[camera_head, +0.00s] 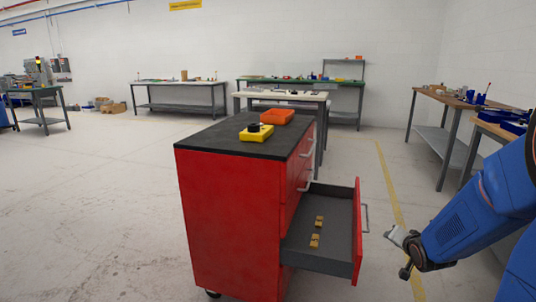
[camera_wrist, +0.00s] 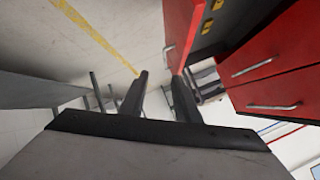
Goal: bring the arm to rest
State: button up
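My blue arm (camera_head: 470,222) reaches in from the right edge of the head view, with its lower end in the air to the right of the open drawer (camera_head: 357,232) and apart from it. In the wrist view my gripper (camera_wrist: 159,80) shows two dark fingers standing apart with nothing between them. The red cabinet (camera_head: 228,215) stands in the middle of the head view. In the wrist view, the cabinet (camera_wrist: 270,65) and its open drawer lie beyond the fingers to the upper right.
Several small yellow pieces (camera_head: 315,241) lie in the drawer. A yellow block with a black part (camera_head: 257,133) and an orange tray (camera_head: 277,117) sit on the cabinet top. A workbench (camera_head: 445,98) stands at right. The floor at left (camera_head: 90,210) is clear.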

jog(key=s+a+r+n+g, duration=0.2)
jog(key=s+a, duration=0.3)
jog(key=s, duration=0.6)
jog(key=s+a+r+n+g+y, duration=0.1)
jog(key=s+a+r, duration=0.4)
jog(key=s, duration=0.7)
jog(key=s+a+r+n+g, duration=0.3)
jog(key=s+a+n, duration=0.1)
jog(key=s, duration=0.7)
jog(key=shift+s+a+r+n+g+y, duration=0.15)
jog(key=shift+a+r+n+g+y, duration=0.2)
jog(key=shift+n, duration=0.45)
jog(key=shift+a+f, duration=0.1)
jog(key=shift+a, duration=0.05)
